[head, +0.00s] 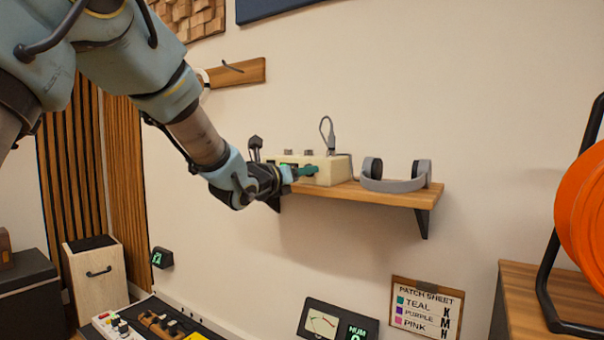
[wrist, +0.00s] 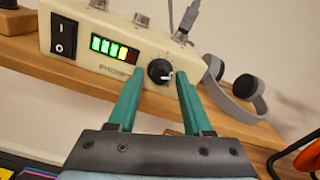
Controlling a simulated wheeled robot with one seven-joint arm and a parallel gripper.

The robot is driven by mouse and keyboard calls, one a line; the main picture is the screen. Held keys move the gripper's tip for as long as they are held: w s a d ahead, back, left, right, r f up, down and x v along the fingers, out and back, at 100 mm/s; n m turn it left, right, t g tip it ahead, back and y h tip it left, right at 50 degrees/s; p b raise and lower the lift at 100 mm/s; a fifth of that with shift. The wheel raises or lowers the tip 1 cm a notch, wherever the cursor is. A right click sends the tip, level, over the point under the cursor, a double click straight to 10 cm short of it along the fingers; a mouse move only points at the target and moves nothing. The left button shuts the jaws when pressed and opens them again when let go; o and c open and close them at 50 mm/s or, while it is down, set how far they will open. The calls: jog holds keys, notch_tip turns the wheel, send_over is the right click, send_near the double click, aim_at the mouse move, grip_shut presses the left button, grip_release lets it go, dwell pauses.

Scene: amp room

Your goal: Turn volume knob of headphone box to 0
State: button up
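The headphone box (head: 328,168) is a cream box on a wooden wall shelf. In the wrist view the box (wrist: 98,28) shows its front panel, with a black volume knob (wrist: 160,71) bearing a white pointer mark that points to the right. A level display (wrist: 114,49) has several lit green and yellow bars. My gripper (wrist: 160,78) has teal fingers spread apart, one on each side of the knob, with gaps between. In the head view my gripper (head: 302,171) is in front of the box and hides part of its front.
A black rocker switch (wrist: 63,36) is left of the display. Grey headphones (head: 395,183) lie on the shelf (head: 390,195) right of the box. A cable (head: 328,130) plugs into the box top. An orange reel (head: 583,210) stands at far right.

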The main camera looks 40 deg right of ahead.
grip_shut()
jog(key=shift+f+n+b, duration=0.1)
jog(key=shift+n+b, duration=0.2)
jog(key=shift+b, duration=0.1)
